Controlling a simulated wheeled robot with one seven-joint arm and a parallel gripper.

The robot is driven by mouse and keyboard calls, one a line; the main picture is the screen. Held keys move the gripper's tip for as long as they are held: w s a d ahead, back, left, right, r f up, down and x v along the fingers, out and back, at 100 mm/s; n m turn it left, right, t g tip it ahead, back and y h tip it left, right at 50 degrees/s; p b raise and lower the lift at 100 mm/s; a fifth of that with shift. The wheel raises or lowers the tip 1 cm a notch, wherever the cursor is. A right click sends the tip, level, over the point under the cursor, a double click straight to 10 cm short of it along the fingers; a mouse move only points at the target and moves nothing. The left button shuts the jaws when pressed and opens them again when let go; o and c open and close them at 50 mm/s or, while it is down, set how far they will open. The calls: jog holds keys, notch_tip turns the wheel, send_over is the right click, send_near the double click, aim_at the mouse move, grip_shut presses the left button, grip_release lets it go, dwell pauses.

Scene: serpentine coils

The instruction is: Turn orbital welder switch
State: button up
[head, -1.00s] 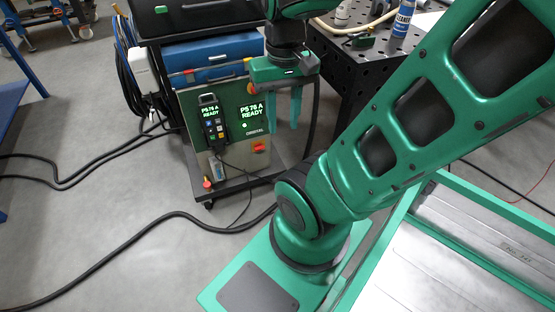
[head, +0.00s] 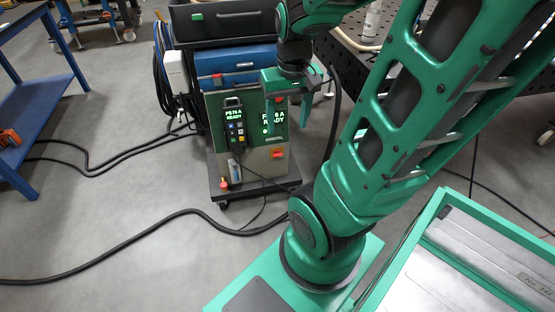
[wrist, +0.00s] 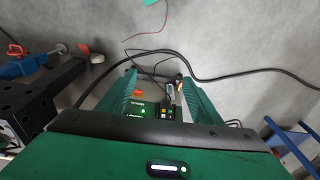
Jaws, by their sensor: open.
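The orbital welder (head: 245,110) is a wheeled cart with a green front panel, lit with "PS 76 A READY". A red-orange switch (head: 277,153) sits low on the panel's right side. In the wrist view a red-orange part, likely this switch (wrist: 138,93), shows near the left finger. My gripper (head: 287,122) is open and empty, its fingers pointing down in front of the panel's right part. One finger covers part of the right display. In the wrist view my gripper (wrist: 158,76) shows its fingers spread on either side of the panel. I cannot see any contact.
A handheld pendant (head: 234,125) hangs on the panel's left. A black perforated table (head: 365,50) stands right of the cart. Black cables (head: 130,262) run over the grey floor at left. A blue bench (head: 40,110) stands at far left.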

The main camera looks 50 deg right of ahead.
jog(key=w+d+f+t+h, duration=0.1)
jog(key=w+d+f, duration=0.3)
jog(key=w+f, duration=0.3)
jog(key=w+d+f+n+t, duration=0.15)
jog(key=w+d+f, duration=0.25)
jog(key=w, duration=0.5)
jog(key=w+d+f+m+t+h, duration=0.1)
jog(key=w+d+f+t, duration=0.1)
jog(key=w+d+f, duration=0.35)
jog(key=t+h, duration=0.2)
jog(key=t, duration=0.2)
send_near(278, 155)
jog(key=w+a+r, duration=0.5)
jog(key=w+r, duration=0.1)
jog(key=r, duration=0.4)
jog(key=s+d+f+t+h, duration=0.2)
jog(key=s+f+h, duration=0.1)
jog(key=s+f, duration=0.7)
jog(key=shift+m, duration=0.45)
jog(key=x, duration=0.7)
jog(key=a+f+x, duration=0.1)
jog(key=x, duration=0.3)
jog(key=shift+w+d+f, duration=0.1)
jog(key=shift+w+d, duration=0.15)
jog(key=shift+w, duration=0.1)
jog(key=c, duration=1.1)
